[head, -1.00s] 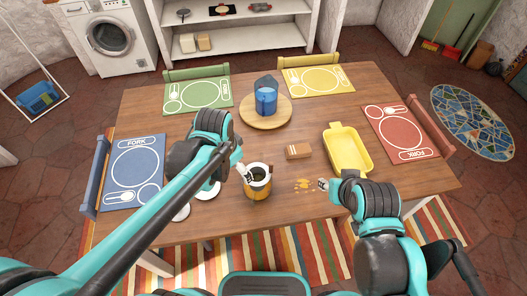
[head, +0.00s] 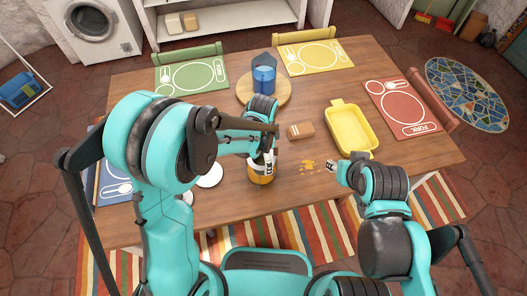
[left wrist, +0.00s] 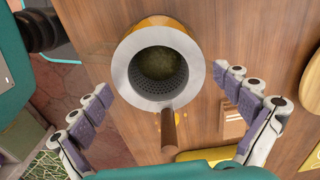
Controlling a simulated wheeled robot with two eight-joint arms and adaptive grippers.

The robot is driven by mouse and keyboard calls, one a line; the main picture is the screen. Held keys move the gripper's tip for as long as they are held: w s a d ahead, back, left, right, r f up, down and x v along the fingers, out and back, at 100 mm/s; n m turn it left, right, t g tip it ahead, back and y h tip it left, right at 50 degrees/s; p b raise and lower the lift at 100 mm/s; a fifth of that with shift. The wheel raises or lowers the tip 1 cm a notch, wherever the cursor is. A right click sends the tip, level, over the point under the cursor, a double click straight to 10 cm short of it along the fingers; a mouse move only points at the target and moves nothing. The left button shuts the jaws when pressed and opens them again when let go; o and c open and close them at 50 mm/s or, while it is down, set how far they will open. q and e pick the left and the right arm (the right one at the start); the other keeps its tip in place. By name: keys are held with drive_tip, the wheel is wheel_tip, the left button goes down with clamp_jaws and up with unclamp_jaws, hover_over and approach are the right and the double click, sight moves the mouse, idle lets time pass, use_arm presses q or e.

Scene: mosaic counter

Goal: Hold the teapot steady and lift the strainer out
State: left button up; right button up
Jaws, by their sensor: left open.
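The teapot (head: 260,176), with a yellow-orange body, stands on the wooden table near its front edge, partly hidden by my left gripper and arm. In the left wrist view the strainer (left wrist: 159,96), a perforated cup with a wide grey rim, sits in the teapot's mouth (left wrist: 165,21). A brown handle (left wrist: 169,130) sticks out from the rim. My left gripper (left wrist: 168,91) is open above the teapot, a finger on each side of the rim, with gaps between. It also shows in the head view (head: 268,159). My right gripper (head: 332,166) is right of the teapot; its jaws are too small to read.
A yellow tray (head: 369,141) and a small brown box (head: 300,131) lie right of the teapot. Orange spots (head: 309,166) mark the tabletop between teapot and right gripper. A blue jug (head: 263,78) stands behind on a round board (head: 284,92). A white plate (head: 209,176) lies left.

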use_arm(q)
drive_tip(key=shift+f, duration=0.4)
drive_tip(key=c, duration=1.1)
drive_tip(key=o, duration=1.1)
drive_tip(key=shift+r, duration=0.15)
